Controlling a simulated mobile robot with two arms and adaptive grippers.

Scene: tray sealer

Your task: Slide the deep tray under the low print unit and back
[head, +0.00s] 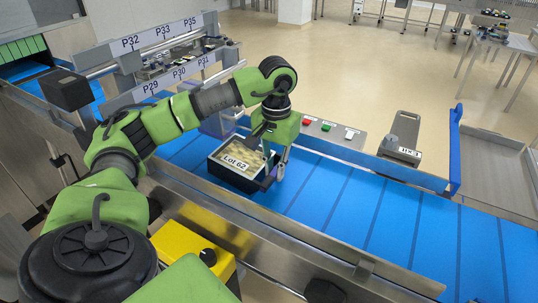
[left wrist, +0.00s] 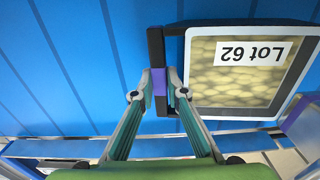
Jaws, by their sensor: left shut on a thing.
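The deep tray (head: 246,187) is black, with a clear film top over pale contents and a white label reading "Lot 62". It sits on the blue belt in the head view. In the left wrist view the tray (left wrist: 246,112) fills the upper right, its label upside down. My left gripper (head: 272,168) is at the tray's right end. In the left wrist view its fingers (left wrist: 159,88) are shut on a purple grip on the tray's black handle (left wrist: 155,45). The print units stand at the left, among rails marked P29 to P35; I cannot tell which is the low one. My right gripper is not in view.
The blue belt (head: 385,215) is clear to the right of the tray. Metal side rails (head: 290,235) border it. A button panel (head: 330,129) with red, green and white buttons lies along the far rail. A blue upright guard (head: 455,150) stands farther right.

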